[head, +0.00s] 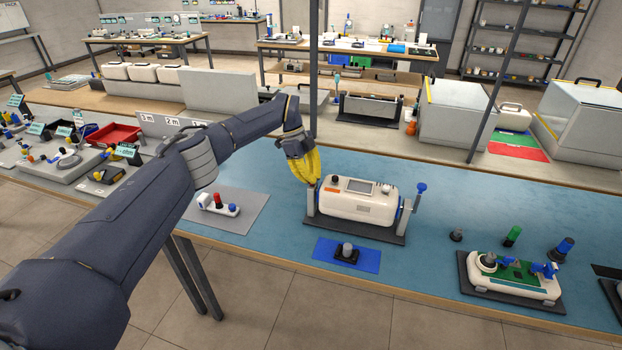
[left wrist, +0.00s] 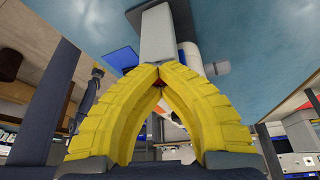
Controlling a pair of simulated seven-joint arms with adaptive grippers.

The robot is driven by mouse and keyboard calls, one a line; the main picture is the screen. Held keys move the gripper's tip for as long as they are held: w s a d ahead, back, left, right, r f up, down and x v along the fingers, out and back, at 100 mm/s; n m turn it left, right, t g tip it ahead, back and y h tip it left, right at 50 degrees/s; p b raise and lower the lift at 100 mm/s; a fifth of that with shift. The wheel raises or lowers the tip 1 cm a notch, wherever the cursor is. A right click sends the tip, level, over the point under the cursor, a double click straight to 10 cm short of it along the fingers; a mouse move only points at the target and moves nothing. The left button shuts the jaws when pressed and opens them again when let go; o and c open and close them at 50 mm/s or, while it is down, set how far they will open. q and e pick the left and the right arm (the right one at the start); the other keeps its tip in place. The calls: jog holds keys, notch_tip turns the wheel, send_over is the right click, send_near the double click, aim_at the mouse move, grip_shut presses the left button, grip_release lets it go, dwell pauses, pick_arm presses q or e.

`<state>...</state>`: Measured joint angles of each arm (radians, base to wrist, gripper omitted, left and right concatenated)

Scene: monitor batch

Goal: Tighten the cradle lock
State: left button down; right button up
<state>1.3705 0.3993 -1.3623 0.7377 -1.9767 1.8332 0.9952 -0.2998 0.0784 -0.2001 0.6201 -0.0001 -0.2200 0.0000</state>
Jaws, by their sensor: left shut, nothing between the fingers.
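A white monitor with a grey screen (head: 358,203) sits in a dark cradle (head: 340,230) between two grey side posts. A blue-topped knob (head: 421,188) stands at the right post. My left gripper (head: 315,183), with yellow fingers, is at the top of the left post (head: 310,203). In the left wrist view its fingertips (left wrist: 157,68) meet, with a grey post (left wrist: 155,35) just beyond. A small red bit shows behind the tips; I cannot tell whether they touch it. The fingers hide part of the left post's top. My right gripper is not in view.
A blue mat (head: 325,250) with a dark knobbed part (head: 346,253) lies in front of the cradle. A grey mat (head: 250,222) holds a small white fixture. A green board fixture (head: 510,276) stands at the right.

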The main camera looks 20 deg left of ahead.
pick_arm(q)
jog(key=shift+d, duration=0.3)
jog(key=c, duration=1.6)
grip_release()
jog(key=shift+o, duration=0.3)
jog(key=shift+a, duration=0.15)
jog(key=shift+r, duration=0.1)
jog(key=v, duration=1.2)
